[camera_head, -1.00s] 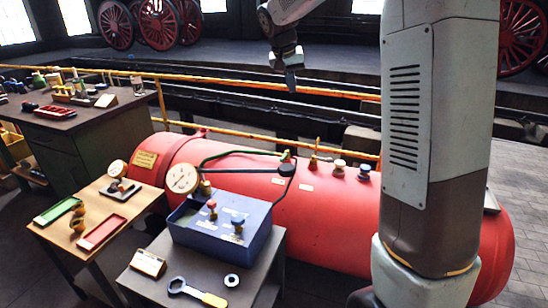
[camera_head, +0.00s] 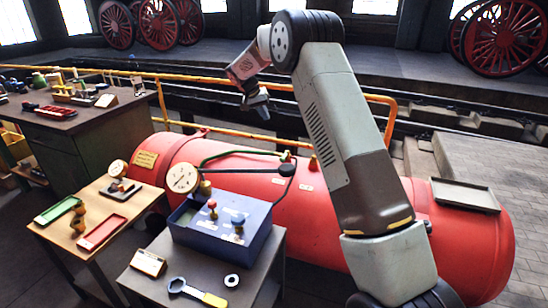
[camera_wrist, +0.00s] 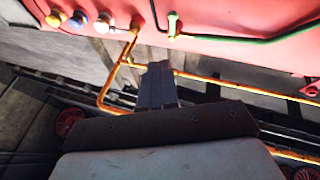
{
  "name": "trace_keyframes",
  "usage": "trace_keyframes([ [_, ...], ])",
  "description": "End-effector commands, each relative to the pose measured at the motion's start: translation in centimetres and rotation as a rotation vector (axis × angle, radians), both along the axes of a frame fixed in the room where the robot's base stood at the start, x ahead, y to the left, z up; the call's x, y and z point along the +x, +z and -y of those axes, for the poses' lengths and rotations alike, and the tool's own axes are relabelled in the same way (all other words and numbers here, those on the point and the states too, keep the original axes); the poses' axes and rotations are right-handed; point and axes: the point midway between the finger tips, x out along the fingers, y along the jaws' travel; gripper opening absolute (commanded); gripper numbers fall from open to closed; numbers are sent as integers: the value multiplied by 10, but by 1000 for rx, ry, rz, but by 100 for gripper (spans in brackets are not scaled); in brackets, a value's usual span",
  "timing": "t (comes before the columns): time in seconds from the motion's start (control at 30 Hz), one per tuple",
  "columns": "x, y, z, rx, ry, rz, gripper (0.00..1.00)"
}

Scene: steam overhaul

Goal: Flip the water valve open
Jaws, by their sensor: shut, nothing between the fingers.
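A blue box (camera_head: 258,243) on the front stand carries a red-topped knob (camera_head: 212,205) and a blue-topped knob (camera_head: 238,221). Small labels lie by them, too small to read, so I cannot tell for sure which is the water valve. My gripper (camera_head: 258,106) is shut and empty, high behind the red tank (camera_head: 275,190) and well apart from the box. In the wrist view my gripper (camera_wrist: 157,80) points toward the tank, near a green pipe fitting (camera_wrist: 173,27). That view also shows orange, blue and white caps (camera_wrist: 78,19) on the tank.
A round gauge (camera_head: 183,178) and dark hose (camera_head: 250,170) rise beside the box. A wrench (camera_head: 195,292) and ring (camera_head: 231,280) lie in front of it. A yellow railing (camera_head: 220,133) runs behind the tank. A wooden side table (camera_head: 127,222) holds red and green trays.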

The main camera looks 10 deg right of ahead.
Motion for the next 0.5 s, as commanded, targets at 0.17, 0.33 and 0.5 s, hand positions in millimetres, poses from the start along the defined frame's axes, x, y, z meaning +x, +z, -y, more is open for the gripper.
trace_keyframes([
  [0.17, 25, -45, -12, -27, -25, 3, 0],
  [0.33, 45, -87, -22, -52, -51, 10, 0],
  [0.5, 59, -125, -30, -73, -73, 19, 0],
])
